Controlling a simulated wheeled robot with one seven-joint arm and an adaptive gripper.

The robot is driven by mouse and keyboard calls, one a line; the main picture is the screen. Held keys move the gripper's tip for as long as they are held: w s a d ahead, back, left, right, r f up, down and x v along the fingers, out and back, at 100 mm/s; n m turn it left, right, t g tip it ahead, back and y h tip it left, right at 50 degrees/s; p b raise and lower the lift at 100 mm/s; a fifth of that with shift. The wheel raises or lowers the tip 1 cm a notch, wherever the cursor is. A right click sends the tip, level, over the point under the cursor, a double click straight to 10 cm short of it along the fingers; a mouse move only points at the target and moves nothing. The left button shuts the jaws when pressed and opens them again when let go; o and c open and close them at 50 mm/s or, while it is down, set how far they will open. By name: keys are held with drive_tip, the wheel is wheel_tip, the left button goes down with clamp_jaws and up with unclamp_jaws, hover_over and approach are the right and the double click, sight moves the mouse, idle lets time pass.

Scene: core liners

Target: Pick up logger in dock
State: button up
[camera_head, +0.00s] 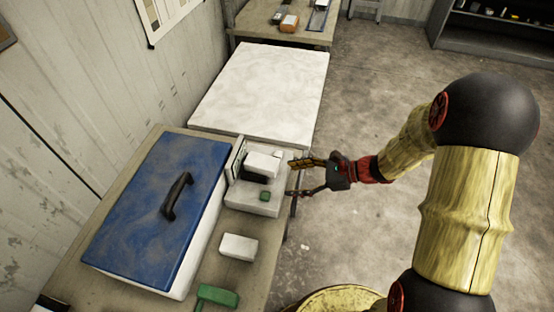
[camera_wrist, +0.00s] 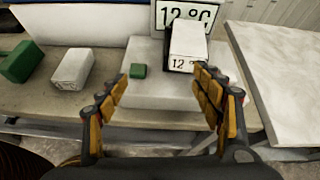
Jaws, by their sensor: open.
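The logger (camera_head: 262,163) is a small white box with a dark lower part, set in a white dock (camera_head: 240,200) on the bench. In the wrist view the logger (camera_wrist: 188,42) stands upright with "12" on its front face. The dock (camera_wrist: 160,93) carries a small green square (camera_wrist: 138,71) and a sign reading "12 °C" (camera_wrist: 203,14) behind the logger. My gripper (camera_head: 297,178) is open and empty at the right side of the dock. In the wrist view its fingers (camera_wrist: 160,78) spread in front of the dock, the right one overlapping the logger's lower right edge in the picture.
A cooler with a blue lid (camera_head: 135,205) and black handle stands left of the dock. A white block (camera_head: 238,247) and a green object (camera_head: 217,297) lie nearer on the bench. A bare white slab (camera_head: 265,90) lies beyond. Open floor (camera_head: 375,75) is to the right.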

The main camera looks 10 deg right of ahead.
sight(272, 164)
drive_tip(key=w+a+m+b, duration=0.1)
drive_tip(key=w+a, duration=0.2)
drive_tip(key=w+a+m+t+b, duration=0.1)
drive_tip(key=w+a, duration=0.1)
drive_tip(key=w, duration=0.1)
drive_tip(key=shift+w+a+f+t, duration=0.2)
drive_tip(key=shift+w+a+t, duration=0.1)
drive_tip(key=shift+w+a, duration=0.1)
drive_tip(key=shift+y, duration=0.3)
drive_tip(key=c, duration=1.3)
